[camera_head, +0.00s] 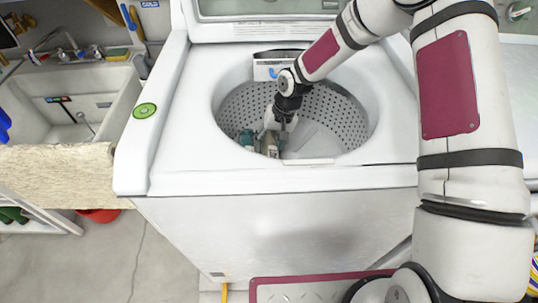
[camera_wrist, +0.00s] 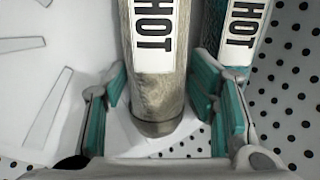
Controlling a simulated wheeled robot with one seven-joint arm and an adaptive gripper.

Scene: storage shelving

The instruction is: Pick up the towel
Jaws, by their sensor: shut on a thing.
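My gripper (camera_head: 266,140) reaches down into the open top of a white washing machine (camera_head: 240,236). It also shows in the wrist view (camera_wrist: 165,110), its teal-padded fingers on either side of a grey-brown, cylinder-like thing (camera_wrist: 158,98) with a white label reading "HOT". The gripper is shut on this thing. Its surface looks mottled; I cannot tell for sure whether it is a rolled towel. Its upper end runs out of the wrist view. In the head view only a small brown part of it (camera_head: 272,150) shows between the fingers.
A second teal-edged thing labelled "HOT" (camera_wrist: 240,35) lies just right of the held one. The perforated drum wall (camera_head: 335,115) and the opening's rim surround my gripper. A sink (camera_head: 75,105) stands at the left; the raised lid (camera_head: 265,30) is behind.

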